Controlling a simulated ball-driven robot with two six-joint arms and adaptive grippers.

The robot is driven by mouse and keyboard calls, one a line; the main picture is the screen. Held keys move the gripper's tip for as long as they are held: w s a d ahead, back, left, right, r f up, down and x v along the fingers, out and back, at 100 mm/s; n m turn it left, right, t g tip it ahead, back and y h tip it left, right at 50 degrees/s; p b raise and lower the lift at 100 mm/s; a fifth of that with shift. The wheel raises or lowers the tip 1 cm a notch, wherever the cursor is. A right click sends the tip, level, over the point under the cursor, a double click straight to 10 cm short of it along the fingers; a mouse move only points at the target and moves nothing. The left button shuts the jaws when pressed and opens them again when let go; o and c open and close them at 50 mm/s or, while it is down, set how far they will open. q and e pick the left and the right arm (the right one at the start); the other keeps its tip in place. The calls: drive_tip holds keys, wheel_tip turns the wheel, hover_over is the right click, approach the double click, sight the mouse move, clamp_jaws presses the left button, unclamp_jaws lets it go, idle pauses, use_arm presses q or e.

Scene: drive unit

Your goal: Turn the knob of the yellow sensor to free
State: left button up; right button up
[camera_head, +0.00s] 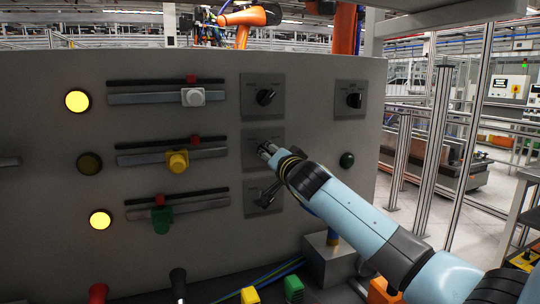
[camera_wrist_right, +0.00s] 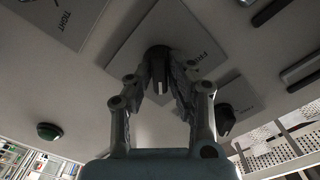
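The grey panel (camera_head: 60,190) carries a yellow slider (camera_head: 178,161) in its middle row. In the same row, a plate (camera_head: 256,134) carries a dark knob, mostly hidden by my gripper in the head view. My right gripper (camera_head: 266,150) is at this knob. In the right wrist view the dark knob (camera_wrist_right: 158,58) sits between the fingertips, one on each side. I cannot tell whether both fingers press on it. The lettering on its plate is partly covered, and the knob's setting is hard to read. My left gripper is out of view.
Similar knobs sit above (camera_head: 265,97) and below (camera_head: 266,196), close to my right gripper. Another knob (camera_head: 354,100) and a green button (camera_head: 347,160) are to the right. White (camera_head: 193,97) and green (camera_head: 162,219) sliders are at left. Cables run along the panel's foot.

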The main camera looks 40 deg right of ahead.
clamp_jaws()
drive_tip(key=n, duration=0.7)
drive_tip(key=shift+n, duration=0.4)
drive_tip(key=n+p, duration=0.1)
drive_tip(key=n, duration=0.4)
drive_tip(key=shift+n+p, duration=0.55)
drive_tip(key=shift+n, duration=1.95)
